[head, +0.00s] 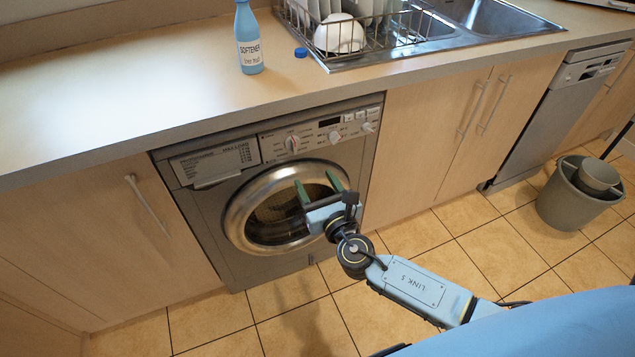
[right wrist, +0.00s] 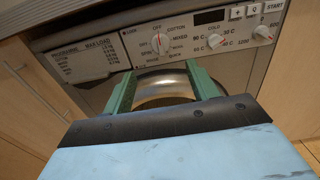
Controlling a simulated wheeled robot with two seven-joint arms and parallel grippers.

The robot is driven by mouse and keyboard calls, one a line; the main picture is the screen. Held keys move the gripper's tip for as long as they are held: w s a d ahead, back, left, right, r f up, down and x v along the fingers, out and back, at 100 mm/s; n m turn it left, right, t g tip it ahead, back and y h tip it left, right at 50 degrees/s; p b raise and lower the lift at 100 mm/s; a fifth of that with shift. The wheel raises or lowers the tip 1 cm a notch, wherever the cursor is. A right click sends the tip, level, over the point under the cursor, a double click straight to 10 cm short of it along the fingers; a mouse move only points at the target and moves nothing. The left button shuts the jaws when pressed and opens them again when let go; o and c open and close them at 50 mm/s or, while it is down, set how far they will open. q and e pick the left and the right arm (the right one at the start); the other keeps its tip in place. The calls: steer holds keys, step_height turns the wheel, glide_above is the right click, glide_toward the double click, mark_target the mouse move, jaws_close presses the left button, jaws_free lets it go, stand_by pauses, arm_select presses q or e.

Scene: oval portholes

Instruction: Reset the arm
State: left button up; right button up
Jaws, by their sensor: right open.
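My right gripper (head: 318,187) is in front of the washing machine (head: 205,221), over the right part of its round door (head: 236,213). Its two green fingers are apart with nothing between them. In the right wrist view the open fingers (right wrist: 163,88) point at the machine's front, with part of the door's metal ring (right wrist: 165,81) showing between them. The door appears closed. I cannot tell whether the fingers touch it. My left gripper is not in view.
The counter (head: 130,85) runs above the machine, with a blue softener bottle (head: 249,50), a blue cap (head: 301,52) and a dish rack (head: 385,35) by the sink. A grey bucket (head: 568,205) stands on the tiled floor at right. Cabinets flank the machine.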

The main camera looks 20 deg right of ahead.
steer(key=shift+s, duration=0.1)
stand_by(0.4)
steer(key=s+d+f+m+g+h, duration=0.1)
steer(key=s+d+f+m+g, duration=0.3)
steer(key=f, duration=0.5)
steer(key=s+d+f+m+g+h+p, duration=0.1)
steer(key=s+d+f+m+g, duration=0.15)
steer(key=s+f+m, duration=0.45)
steer(key=s+d+f+m+g+h, duration=0.1)
steer(key=s+d+f+m+g, duration=0.25)
steer(key=f, duration=0.65)
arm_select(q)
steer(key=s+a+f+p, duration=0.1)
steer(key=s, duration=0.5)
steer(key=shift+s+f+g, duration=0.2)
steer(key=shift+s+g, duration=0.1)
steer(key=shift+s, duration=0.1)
arm_select(e)
steer(key=s+d+f+m+g, duration=0.1)
steer(key=s+f+m, duration=0.3)
steer(key=s, duration=0.6)
steer(key=s+d+f+m+g+y, duration=0.1)
steer(key=s+f+m+g, duration=0.2)
steer(key=s+m, duration=0.6)
steer(key=s+d+f+m+g, duration=0.1)
steer(key=s+f+m+g, duration=0.2)
steer(key=s+f+m, duration=0.3)
steer(key=s, duration=0.5)
steer(key=shift+s+d, duration=0.15)
steer(key=shift+s, duration=0.15)
